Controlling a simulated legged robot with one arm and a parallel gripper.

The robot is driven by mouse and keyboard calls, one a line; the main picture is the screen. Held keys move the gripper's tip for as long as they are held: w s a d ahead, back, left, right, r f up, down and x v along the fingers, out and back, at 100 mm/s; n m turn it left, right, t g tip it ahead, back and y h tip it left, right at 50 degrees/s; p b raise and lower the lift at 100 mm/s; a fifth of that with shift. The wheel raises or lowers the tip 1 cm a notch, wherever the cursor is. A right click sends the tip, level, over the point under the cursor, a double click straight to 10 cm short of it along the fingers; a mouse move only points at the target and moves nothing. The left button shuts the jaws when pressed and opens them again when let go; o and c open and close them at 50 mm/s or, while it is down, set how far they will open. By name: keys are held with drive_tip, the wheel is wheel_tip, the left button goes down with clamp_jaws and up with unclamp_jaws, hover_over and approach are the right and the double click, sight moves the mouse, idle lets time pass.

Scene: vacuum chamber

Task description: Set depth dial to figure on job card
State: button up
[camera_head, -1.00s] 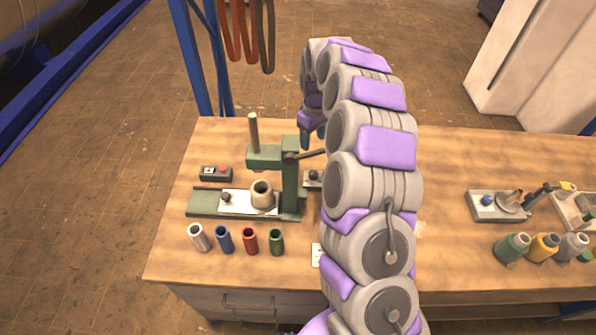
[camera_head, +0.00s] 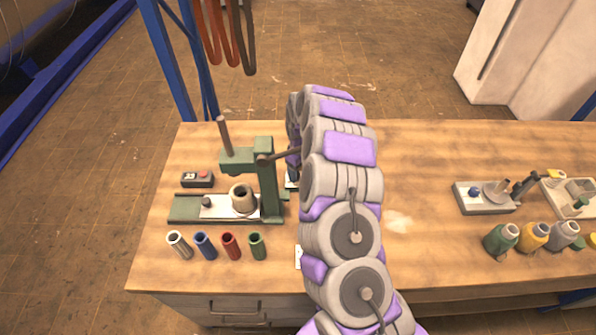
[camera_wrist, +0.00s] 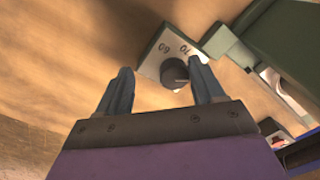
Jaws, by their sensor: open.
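The depth dial is a dark round knob (camera_wrist: 174,73) on a pale plate (camera_wrist: 152,62) with a green edge. The figures 60 and 70 show on the plate; the knob's exact setting is unclear. My gripper (camera_wrist: 163,84) is open. Its two dark fingers stand apart, with the knob between and just beyond their tips, closer to the right finger. I cannot tell if that finger touches it. In the head view my arm hides the gripper and most of the dial. A white card-like piece (camera_head: 298,257), partly behind my arm, shows no readable figure.
The green press (camera_head: 268,190) stands left of my arm, with a lever towards the arm and a pale cup (camera_head: 243,198) on its base. Several coloured tubes (camera_head: 231,246) stand in front. A switch box (camera_head: 197,179) is at left.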

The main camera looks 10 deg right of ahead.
drive_tip(key=shift+d+f, duration=0.15)
drive_tip(key=a, duration=0.3)
drive_tip(key=shift+w+f, duration=0.1)
drive_tip(key=shift+a, duration=0.25)
drive_tip(key=shift+c, duration=1.5)
drive_tip(key=shift+d, duration=1.1)
drive_tip(key=c, duration=0.4)
drive_tip(key=shift+a+r, duration=0.15)
drive_tip(key=shift+r, duration=0.05)
drive_tip(key=c, duration=0.3)
drive_tip(key=shift+a, duration=0.3)
drive_tip(key=shift+c, duration=0.2)
drive_tip(key=shift+d, duration=0.1)
